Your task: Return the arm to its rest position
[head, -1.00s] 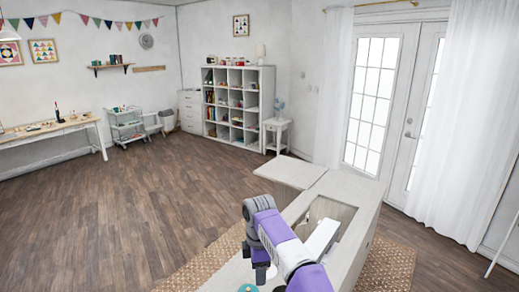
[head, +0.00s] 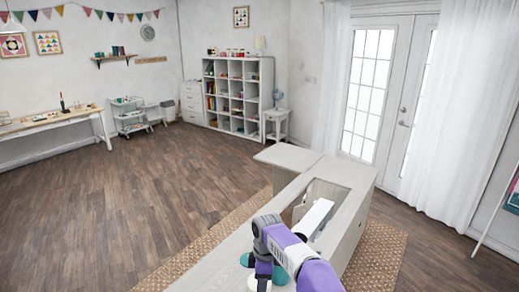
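My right arm (head: 292,252), purple and white with grey joints, comes in from the bottom right over the near part of the pale sewing cabinet (head: 346,206). It bends at a grey joint and its far end points down near the bottom edge. The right gripper (head: 264,284) is hardly visible there, and its fingers cannot be made out. A white sewing machine (head: 316,216) sits in the cabinet's opening, beyond the arm, partly hidden by it. My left gripper is not in view.
Teal round things (head: 246,260) lie on the cabinet top beside my arm, partly hidden. The cabinet's side leaf (head: 287,156) extends at the far left. A woven rug (head: 383,256) lies beneath. The wooden floor (head: 150,200) to the left is clear. White shelves (head: 239,75) stand at the back.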

